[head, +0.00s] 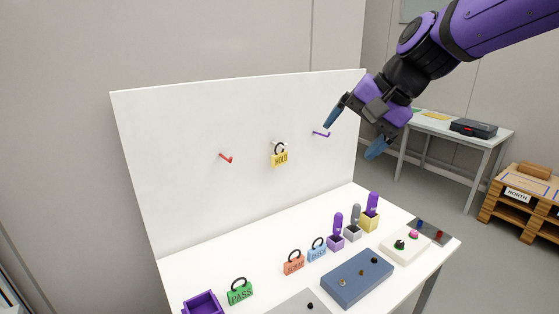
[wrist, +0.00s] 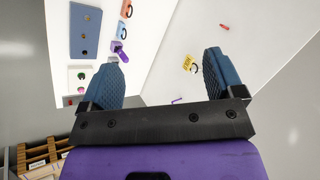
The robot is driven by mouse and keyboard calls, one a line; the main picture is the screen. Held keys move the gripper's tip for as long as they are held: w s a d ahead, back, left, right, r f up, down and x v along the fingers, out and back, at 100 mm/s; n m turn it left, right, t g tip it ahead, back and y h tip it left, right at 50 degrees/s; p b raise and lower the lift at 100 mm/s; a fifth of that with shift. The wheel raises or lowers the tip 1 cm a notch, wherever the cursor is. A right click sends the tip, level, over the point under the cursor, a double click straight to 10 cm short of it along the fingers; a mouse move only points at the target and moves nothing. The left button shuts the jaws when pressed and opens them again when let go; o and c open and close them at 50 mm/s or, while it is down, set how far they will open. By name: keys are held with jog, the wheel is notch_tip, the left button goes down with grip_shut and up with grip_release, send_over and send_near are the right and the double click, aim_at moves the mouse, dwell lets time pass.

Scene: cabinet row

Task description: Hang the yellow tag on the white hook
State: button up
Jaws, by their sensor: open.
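The yellow tag (head: 280,159), marked HOLD, is upright against the white board, with its black ring at the white hook (head: 284,143). It appears to hang there, though the hook is small and partly hidden by the ring. The yellow tag (wrist: 187,62) also shows in the wrist view, beyond and between my fingers. My gripper (head: 355,133) is open and empty, off to the right of the tag and clear of the board. Its two blue fingers are wide apart in the wrist view (wrist: 167,72).
A red hook (head: 226,158) and a purple hook (head: 321,134) flank the white one. Below are green (head: 240,293), orange (head: 293,263) and blue (head: 317,251) tags, a purple tray (head: 202,303), a blue knob panel (head: 357,279) and several coloured holders.

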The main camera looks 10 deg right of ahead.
aim_at(281, 159)
jog(key=w+f+m+t+y, duration=0.15)
jog(key=w+m, duration=0.25)
jog(key=w, duration=0.4)
jog(key=w+a+f+m+y, duration=0.1)
jog(key=w+f+m, duration=0.25)
jog(key=w, duration=0.45)
jog(key=w+f+m+t+y, duration=0.1)
jog(key=w+m, duration=0.3)
jog(key=w, duration=0.5)
jog(key=w+d+f+m+t+h, duration=0.1)
jog(key=w+d+f+m+t, duration=0.15)
jog(key=w+f+m, duration=0.5)
jog(key=w+d+f+m+t, duration=0.1)
jog(key=w+d+f+m, duration=0.25)
jog(key=w+f, duration=0.65)
jog(key=shift+a+r+x, duration=0.1)
jog(key=shift+a+x, duration=0.05)
jog(key=shift+x, duration=2.25)
jog(key=shift+a+r+x, duration=0.1)
jog(key=shift+a+x, duration=0.1)
jog(key=shift+x, duration=2.2)
jog(key=shift+s, duration=0.1)
jog(key=shift+c, duration=0.2)
